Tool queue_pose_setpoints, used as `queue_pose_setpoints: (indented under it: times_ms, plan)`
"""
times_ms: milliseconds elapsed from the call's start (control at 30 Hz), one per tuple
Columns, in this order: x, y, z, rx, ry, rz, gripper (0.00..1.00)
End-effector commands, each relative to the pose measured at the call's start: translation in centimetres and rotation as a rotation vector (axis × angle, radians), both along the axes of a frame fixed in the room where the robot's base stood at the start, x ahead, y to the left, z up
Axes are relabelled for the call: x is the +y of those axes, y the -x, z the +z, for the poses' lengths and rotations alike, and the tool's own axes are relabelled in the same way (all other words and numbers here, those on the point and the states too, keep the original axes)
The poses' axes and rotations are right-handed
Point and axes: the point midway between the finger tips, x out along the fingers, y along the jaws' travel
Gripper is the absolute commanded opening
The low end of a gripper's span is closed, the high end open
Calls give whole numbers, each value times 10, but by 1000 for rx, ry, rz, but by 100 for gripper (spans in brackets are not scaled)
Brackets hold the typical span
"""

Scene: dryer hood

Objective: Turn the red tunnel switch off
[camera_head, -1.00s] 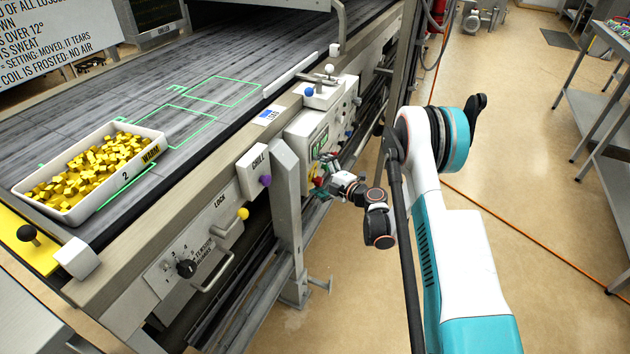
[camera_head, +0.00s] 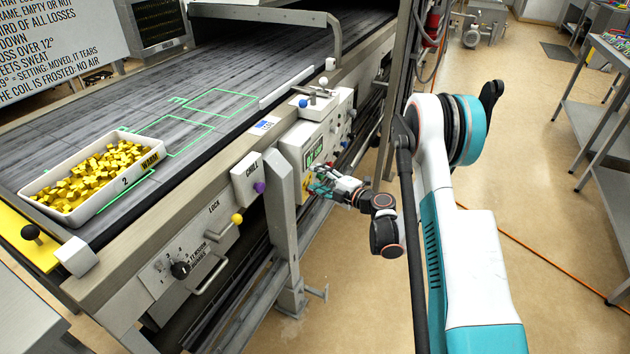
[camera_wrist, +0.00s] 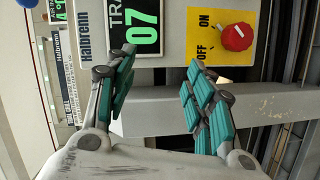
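The red tunnel switch (camera_wrist: 236,37) is a round knob on a yellow plate (camera_wrist: 206,48) marked ON and OFF, at the upper right of the wrist view. A small white mark shows on the knob. My gripper (camera_wrist: 160,72) is open and empty, its two teal-padded fingers spread apart. The fingertips lie left of and below the knob in that view, and neither is around it. In the head view my gripper (camera_head: 322,187) is close to the white control box (camera_head: 296,143), covering most of the switch. A bit of the yellow plate (camera_head: 307,186) shows beside it.
A green 07 display (camera_wrist: 144,27) sits beside the switch plate. A grey beam (camera_wrist: 262,105) crosses below the plate, and a grey post (camera_head: 281,215) stands left of my gripper. A tray of yellow cubes (camera_head: 53,186) rests on the conveyor.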

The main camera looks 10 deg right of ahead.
Motion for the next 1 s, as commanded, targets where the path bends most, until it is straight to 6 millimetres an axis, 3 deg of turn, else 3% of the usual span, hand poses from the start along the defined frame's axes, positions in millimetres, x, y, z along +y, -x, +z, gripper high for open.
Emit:
queue_pose_setpoints:
  times_ms: [1000]
  plan:
    - [-47,37,23,3,-2,-1,49]
